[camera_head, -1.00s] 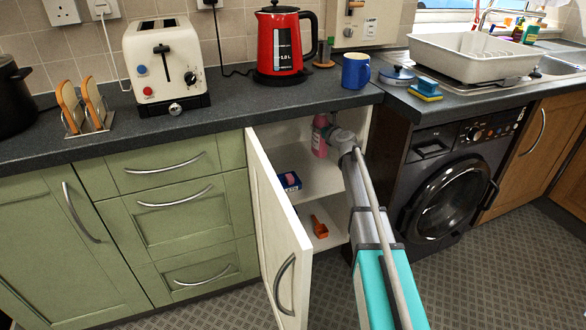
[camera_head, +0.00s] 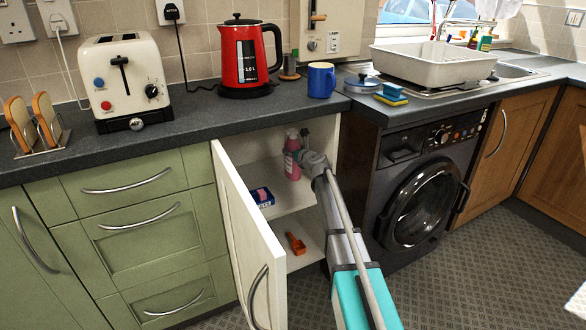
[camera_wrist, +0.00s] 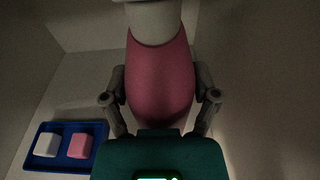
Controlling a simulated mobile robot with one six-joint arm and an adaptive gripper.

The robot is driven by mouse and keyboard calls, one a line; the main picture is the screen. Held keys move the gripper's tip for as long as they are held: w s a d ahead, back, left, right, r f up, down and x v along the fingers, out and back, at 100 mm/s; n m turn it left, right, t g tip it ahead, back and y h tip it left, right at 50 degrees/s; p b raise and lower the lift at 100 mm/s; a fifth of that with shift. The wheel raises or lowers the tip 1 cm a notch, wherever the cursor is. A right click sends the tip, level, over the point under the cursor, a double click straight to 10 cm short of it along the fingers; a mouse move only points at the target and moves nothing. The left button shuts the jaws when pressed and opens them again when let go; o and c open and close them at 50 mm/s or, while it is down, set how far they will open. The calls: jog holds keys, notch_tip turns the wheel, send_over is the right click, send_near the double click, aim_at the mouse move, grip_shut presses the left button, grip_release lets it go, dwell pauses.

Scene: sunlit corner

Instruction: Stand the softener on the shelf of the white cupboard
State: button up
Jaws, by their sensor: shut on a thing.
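The softener is a pink bottle (camera_head: 291,164) with a pale top, upright inside the open white cupboard (camera_head: 244,222). My gripper (camera_head: 303,158) reaches into the cupboard from the front right. In the wrist view the bottle (camera_wrist: 160,75) stands between my gripper's two fingers (camera_wrist: 160,101), which are shut on its sides. Its lower part is hidden behind the gripper body.
The blue box (camera_head: 263,198) with pink and white blocks sits on the shelf left of the bottle. An orange scoop (camera_head: 296,243) lies on the lower level. The open cupboard door (camera_head: 247,250) stands left of my arm; a washing machine (camera_head: 420,195) is to the right.

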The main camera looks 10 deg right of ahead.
aim_at(293, 162)
jog(key=shift+f+b, duration=0.45)
jog(key=shift+f, duration=0.3)
jog(key=shift+f+b, duration=1.85)
jog(key=shift+b, duration=0.05)
jog(key=shift+f, duration=0.15)
jog(key=o, duration=1.2)
jog(key=shift+r, duration=0.2)
jog(key=shift+s, duration=0.15)
jog(key=p+v, duration=0.1)
jog(key=v, duration=1)
jog(key=shift+s+d+r+p, duration=0.15)
jog(key=shift+s+d+p, duration=0.15)
jog(key=shift+p, duration=0.1)
